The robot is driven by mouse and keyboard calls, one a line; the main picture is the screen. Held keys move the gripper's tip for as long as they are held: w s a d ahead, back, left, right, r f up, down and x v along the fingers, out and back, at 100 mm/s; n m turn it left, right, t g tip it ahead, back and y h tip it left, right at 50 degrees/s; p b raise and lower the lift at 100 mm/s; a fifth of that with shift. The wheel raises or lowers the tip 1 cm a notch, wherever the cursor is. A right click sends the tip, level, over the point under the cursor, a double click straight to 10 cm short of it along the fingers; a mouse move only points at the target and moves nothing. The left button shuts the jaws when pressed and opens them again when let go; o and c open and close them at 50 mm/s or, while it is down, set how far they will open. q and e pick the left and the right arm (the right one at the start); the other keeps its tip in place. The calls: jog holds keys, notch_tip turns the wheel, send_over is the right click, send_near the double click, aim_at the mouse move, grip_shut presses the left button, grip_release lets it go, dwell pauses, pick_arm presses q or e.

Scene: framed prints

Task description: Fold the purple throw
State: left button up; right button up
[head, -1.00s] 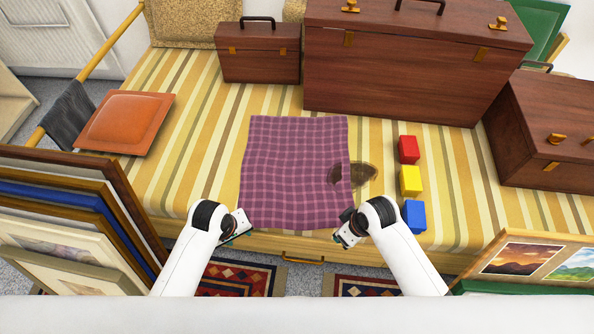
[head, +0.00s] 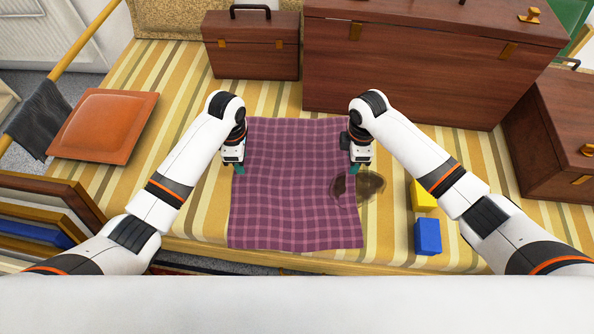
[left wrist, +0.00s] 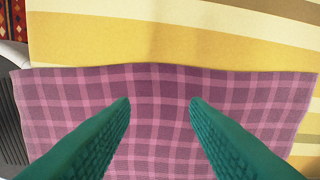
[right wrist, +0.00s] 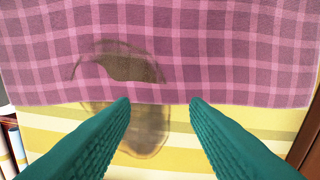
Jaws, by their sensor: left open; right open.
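The purple checked throw (head: 293,190) lies flat and spread out on the striped bed cover. My left gripper (head: 239,169) is open at the throw's left edge; in the left wrist view its green fingers (left wrist: 160,102) are apart over the cloth, with the edge beyond them. My right gripper (head: 355,169) is open at the throw's right edge; in the right wrist view its fingers (right wrist: 160,102) are apart around the height of the cloth's border. Neither holds cloth. Whether the fingertips touch the throw is not clear.
A brown translucent item (head: 370,187) lies partly over the throw's right edge. Yellow (head: 422,197) and blue (head: 427,237) blocks stand to the right. Wooden cases (head: 400,75) stand behind. An orange cushion (head: 104,125) lies at left. Striped cover is bare left of the throw.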

pick_arm(q)
jog(key=shift+f, duration=2.35)
pick_arm(e)
jog(key=shift+f, duration=2.35)
pick_arm(q)
jog(key=shift+f, duration=0.1)
pick_arm(e)
jog(key=shift+f, duration=0.1)
pick_arm(q)
jog(key=shift+f+b, duration=0.2)
jog(key=shift+b, duration=0.1)
pick_arm(e)
jog(key=shift+f, duration=0.2)
pick_arm(q)
jog(key=shift+r, duration=0.15)
jog(key=shift+c, duration=0.8)
pick_arm(e)
jog(key=shift+r, duration=0.15)
jog(key=shift+c, duration=0.8)
pick_arm(q)
grip_shut()
pick_arm(e)
grip_shut()
pick_arm(q)
jog(key=shift+r+p, duration=0.15)
jog(key=shift+p, duration=0.15)
pick_arm(e)
jog(key=shift+r, duration=0.15)
